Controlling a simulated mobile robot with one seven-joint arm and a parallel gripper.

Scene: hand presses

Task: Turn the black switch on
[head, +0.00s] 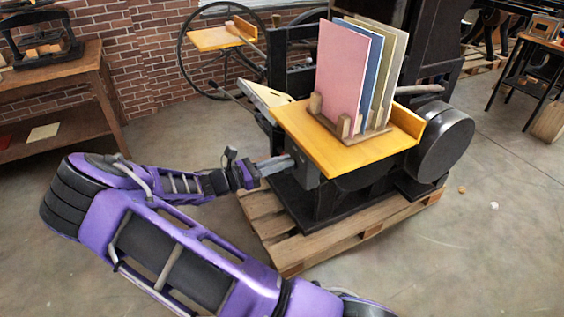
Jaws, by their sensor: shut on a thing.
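My gripper (281,163) reaches in from the left, and its grey fingers meet the side of a dark grey box (307,172) under the press's yellow table. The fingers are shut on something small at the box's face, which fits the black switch. The fingers hide the switch itself, so I cannot make out its position. The press (345,188) is a black machine with a yellow wooden table (315,143) and a dark round drum at its right.
The press stands on a wooden pallet (290,255). Upright coloured boards (348,70) sit in a wooden rack on the yellow table, just above my gripper. A large spoked wheel (185,65) is behind. A wooden workbench (85,90) stands at left. The floor at right is mostly open.

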